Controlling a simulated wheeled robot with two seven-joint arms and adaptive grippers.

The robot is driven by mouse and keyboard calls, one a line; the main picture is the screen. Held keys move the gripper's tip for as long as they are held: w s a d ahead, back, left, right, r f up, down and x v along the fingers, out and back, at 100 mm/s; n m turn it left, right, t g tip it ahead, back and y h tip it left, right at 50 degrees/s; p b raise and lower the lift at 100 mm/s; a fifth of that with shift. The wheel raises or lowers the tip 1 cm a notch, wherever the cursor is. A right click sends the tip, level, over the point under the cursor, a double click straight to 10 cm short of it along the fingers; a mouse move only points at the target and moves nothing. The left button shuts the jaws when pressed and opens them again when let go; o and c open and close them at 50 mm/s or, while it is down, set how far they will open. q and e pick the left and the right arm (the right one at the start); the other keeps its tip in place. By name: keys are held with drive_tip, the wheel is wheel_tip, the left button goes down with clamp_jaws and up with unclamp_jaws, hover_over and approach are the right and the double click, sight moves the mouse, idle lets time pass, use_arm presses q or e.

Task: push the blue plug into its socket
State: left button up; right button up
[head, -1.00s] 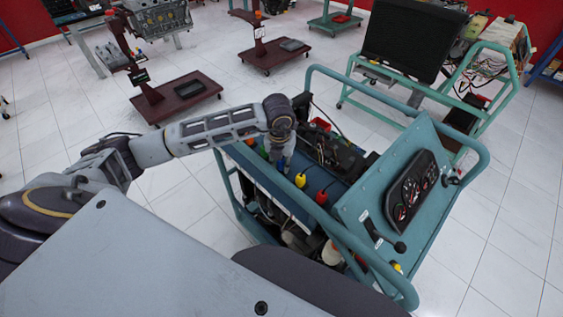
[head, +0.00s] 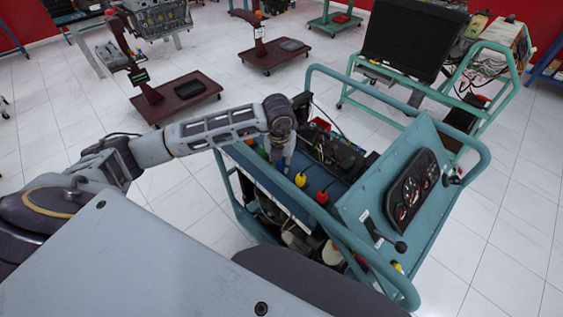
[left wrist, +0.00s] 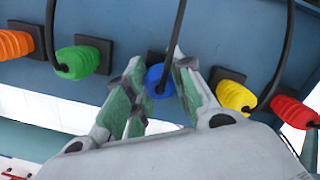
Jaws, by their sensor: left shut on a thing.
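The blue plug (left wrist: 157,80) sits between the two fingers of my left gripper (left wrist: 158,88) in the left wrist view, with a black cable rising from it. The gripper is shut on it. A dark square socket (left wrist: 156,57) shows behind the plug on the blue panel; the plug is in line with it, but I cannot tell how deep it sits. In the head view my left gripper (head: 280,158) reaches down over the trainer's blue panel, and the arm and fingers hide most of the plug. My right gripper is not in view.
A green plug (left wrist: 78,62) and an orange plug (left wrist: 14,44) sit left of the blue one. A yellow plug (left wrist: 236,96) and a red plug (left wrist: 294,112) sit right, close to the fingers. Black cables hang between them. The trainer's teal frame rail (head: 350,232) runs nearby.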

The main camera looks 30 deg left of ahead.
use_arm(q)
drive_tip(key=o, duration=1)
drive_tip(key=shift+r, duration=0.2)
drive_tip(key=shift+r+p, duration=0.6)
drive_tip(key=shift+r, duration=0.45)
drive_tip(key=shift+r+p, duration=1)
drive_tip(key=shift+r, duration=1.3)
drive_tip(key=shift+a, duration=0.1)
